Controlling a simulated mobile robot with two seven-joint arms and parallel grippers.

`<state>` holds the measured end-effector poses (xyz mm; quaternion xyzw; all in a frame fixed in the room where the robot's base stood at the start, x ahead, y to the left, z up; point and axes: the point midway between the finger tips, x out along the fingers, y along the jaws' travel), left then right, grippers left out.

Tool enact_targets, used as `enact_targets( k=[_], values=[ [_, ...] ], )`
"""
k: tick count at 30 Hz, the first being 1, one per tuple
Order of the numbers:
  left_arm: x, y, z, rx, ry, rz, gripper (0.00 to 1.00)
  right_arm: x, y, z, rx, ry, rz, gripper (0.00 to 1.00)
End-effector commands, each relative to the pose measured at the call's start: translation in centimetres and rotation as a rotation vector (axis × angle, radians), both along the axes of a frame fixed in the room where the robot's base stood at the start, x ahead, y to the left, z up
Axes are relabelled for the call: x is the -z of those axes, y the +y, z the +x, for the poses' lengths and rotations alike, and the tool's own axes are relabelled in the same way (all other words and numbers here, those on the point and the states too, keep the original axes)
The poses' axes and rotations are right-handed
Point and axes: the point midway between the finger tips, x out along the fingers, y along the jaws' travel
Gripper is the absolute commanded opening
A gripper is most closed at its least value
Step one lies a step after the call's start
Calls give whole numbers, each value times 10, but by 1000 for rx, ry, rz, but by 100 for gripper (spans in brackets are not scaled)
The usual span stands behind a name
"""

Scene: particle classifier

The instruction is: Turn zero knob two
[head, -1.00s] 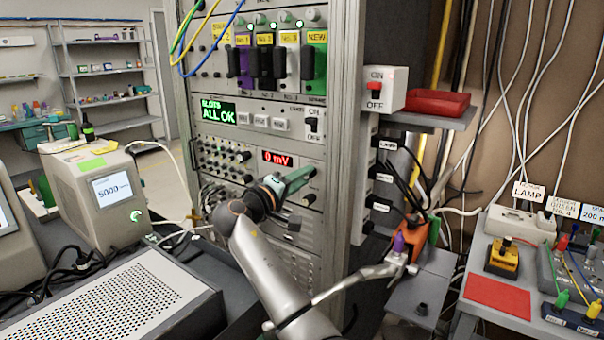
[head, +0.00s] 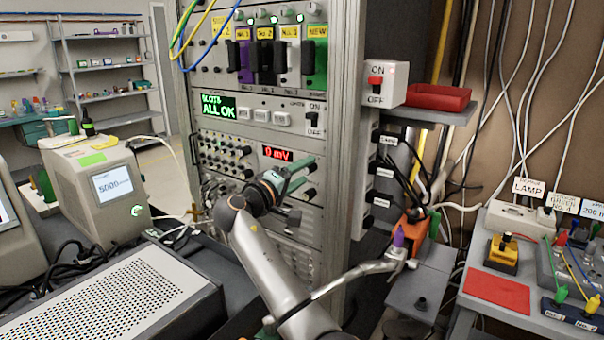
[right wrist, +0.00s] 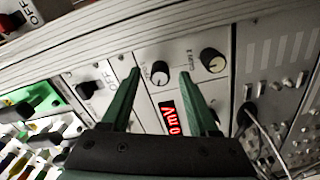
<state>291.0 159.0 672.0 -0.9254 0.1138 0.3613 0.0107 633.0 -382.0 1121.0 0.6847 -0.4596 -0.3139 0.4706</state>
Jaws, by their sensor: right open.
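My right gripper (head: 304,172) is open in front of the rack panel with the red 0 mV display (head: 283,154). In the right wrist view, its two green fingers (right wrist: 160,74) point at the panel, apart. A dark knob with a pale face (right wrist: 159,74) shows between the fingertips; I cannot tell how deep the fingers reach around it. A second such knob (right wrist: 212,62) sits to the right, outside the fingers. The small labels beside both knobs are too blurred to read surely. The display also shows between the fingers (right wrist: 172,117). My left gripper is not in view.
An ON/OFF switch (head: 313,121) is on the panel above. Cables (head: 190,40) hang at the rack's upper left. A switch box (head: 381,85) and red tray (head: 438,98) jut out on the right. A perforated grey case (head: 120,305) stands in front at left.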

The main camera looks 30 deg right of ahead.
Motion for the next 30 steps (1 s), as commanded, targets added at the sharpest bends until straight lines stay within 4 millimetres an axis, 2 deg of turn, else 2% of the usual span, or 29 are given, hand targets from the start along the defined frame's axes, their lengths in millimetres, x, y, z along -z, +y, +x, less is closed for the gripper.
enact_targets(
  k=[5,12,18,23,30],
  values=[
    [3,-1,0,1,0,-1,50,2,20,-7,-4,0,0,61],
    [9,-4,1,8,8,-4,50,2,68,-27,-5,0,2,61],
    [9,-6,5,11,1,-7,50,2,101,-41,-4,0,1,61],
    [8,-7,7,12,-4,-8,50,1,113,-46,-2,0,0,61],
    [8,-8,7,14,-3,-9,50,1,115,-47,-1,0,0,61]
  ],
)
